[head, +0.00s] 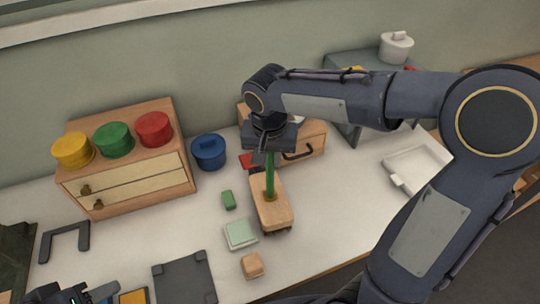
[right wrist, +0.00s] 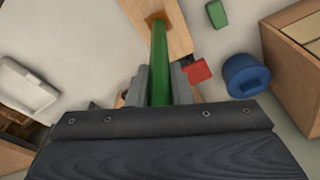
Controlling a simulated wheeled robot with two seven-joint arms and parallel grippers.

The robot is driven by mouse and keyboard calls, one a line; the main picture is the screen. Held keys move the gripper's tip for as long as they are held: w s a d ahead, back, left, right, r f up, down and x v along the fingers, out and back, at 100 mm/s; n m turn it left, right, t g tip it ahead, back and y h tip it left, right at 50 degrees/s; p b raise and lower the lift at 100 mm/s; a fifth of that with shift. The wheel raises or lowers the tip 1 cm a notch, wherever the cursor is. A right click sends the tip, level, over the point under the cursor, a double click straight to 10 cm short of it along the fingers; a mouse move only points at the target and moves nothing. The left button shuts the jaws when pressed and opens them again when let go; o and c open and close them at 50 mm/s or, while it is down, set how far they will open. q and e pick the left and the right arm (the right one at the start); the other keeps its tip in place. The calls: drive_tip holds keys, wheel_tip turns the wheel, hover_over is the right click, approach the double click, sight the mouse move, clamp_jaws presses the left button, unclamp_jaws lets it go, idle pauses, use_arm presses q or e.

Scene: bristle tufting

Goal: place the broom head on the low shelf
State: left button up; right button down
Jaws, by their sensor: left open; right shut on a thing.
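The broom head is a light wooden block (head: 272,212) with dark bristles underneath and a green upright stick (head: 270,180) in its top. My right gripper (head: 269,152) is shut on the green stick, above the block. In the right wrist view the stick (right wrist: 159,65) runs from between the fingers to the block (right wrist: 165,20). I cannot tell whether the bristles touch the table. My left gripper (head: 75,296) is at the bottom left edge, partly cut off, open and away from the broom head. A grey shelf-like stand (head: 343,62) is at the back right, partly hidden by my right arm.
A wooden drawer cabinet (head: 130,190) with coloured round lids stands left; a blue pot (head: 208,152) is beside it. A wooden box (head: 315,139) is behind my gripper. A white tray (head: 415,165) lies right. Small blocks and a dark plate (head: 184,280) lie in front.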

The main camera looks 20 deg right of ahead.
drive_tip(key=shift+f, duration=0.15)
drive_tip(key=c, duration=1.3)
unclamp_jaws()
